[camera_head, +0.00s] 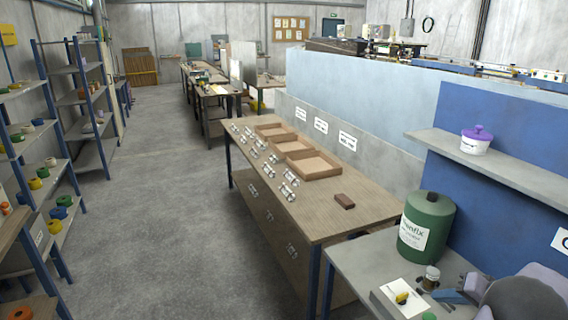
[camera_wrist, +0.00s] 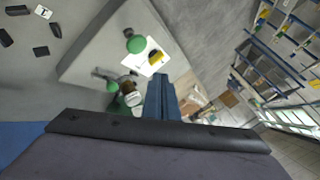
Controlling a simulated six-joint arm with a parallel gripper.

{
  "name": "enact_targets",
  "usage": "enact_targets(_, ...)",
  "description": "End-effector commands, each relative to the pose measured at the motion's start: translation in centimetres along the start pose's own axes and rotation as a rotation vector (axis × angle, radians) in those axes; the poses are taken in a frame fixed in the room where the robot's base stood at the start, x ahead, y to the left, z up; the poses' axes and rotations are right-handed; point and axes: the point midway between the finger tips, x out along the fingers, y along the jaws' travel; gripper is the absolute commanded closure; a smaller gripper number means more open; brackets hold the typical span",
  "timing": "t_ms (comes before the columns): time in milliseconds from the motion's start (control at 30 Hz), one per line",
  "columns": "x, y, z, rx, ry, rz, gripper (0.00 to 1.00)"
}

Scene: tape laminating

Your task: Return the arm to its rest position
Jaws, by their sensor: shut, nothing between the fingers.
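My gripper (camera_head: 450,296) is at the lower right of the head view, low over the grey bench (camera_head: 360,262). Its blue fingers are together and empty. In the wrist view my gripper (camera_wrist: 161,82) points away from the camera, with the fingers side by side. A white card with a yellow roll (camera_head: 402,297) lies on the bench to the left of the fingertips. It also shows beyond the fingers in the wrist view (camera_wrist: 147,58). My grey arm parts hide the bench's right end in the head view.
A small jar (camera_head: 431,279) stands close behind my gripper. A large green drum (camera_head: 427,222) stands at the bench's back. A shelf (camera_head: 495,165) with a purple-lidded tub (camera_head: 476,140) juts from the blue wall above. A wooden table (camera_head: 320,215) with trays stands beyond. The floor aisle is clear.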

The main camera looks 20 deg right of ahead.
Motion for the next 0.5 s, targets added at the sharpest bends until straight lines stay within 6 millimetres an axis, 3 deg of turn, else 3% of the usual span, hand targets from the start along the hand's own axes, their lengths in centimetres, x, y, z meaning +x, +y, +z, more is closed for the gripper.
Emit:
enact_targets(167,0.1,2.2,0.9,0.254,-0.016,0.086,1.0)
enact_targets(267,0.9,4.2,5.0,0.438,-0.089,0.173,1.0)
enact_targets(333,1.5,5.4,8.9,0.556,-0.154,0.239,1.0)
enact_targets(500,1.0,6.0,17.7,0.733,-0.289,0.399,1.0)
